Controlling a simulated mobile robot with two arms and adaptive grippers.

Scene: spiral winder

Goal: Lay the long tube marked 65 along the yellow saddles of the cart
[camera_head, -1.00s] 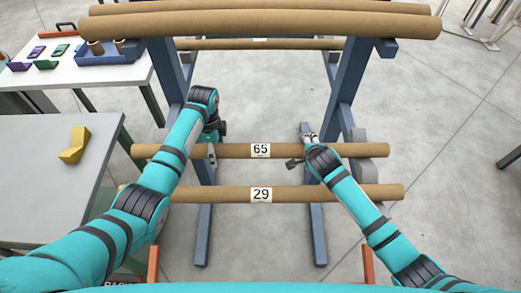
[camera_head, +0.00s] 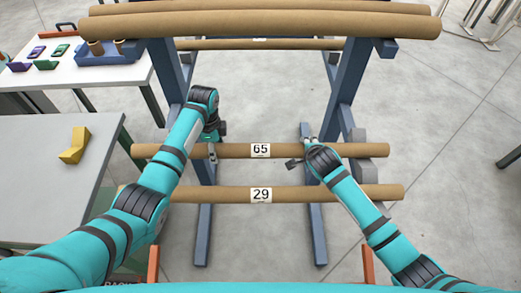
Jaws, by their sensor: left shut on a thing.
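The long brown tube marked 65 (camera_head: 285,150) lies level across the lower part of the blue rack, behind the tube marked 29 (camera_head: 320,194). My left gripper (camera_head: 212,152) is shut on the tube 65, left of its label. My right gripper (camera_head: 311,142) is at the tube right of the label; its fingers are small and partly hidden by my own wrist, so its jaw state is unclear.
The blue rack (camera_head: 345,90) holds more long tubes (camera_head: 260,27) on its upper arms. A grey table (camera_head: 40,180) stands at left, and a white table (camera_head: 95,77) with small coloured parts and a blue tray (camera_head: 108,56) behind it.

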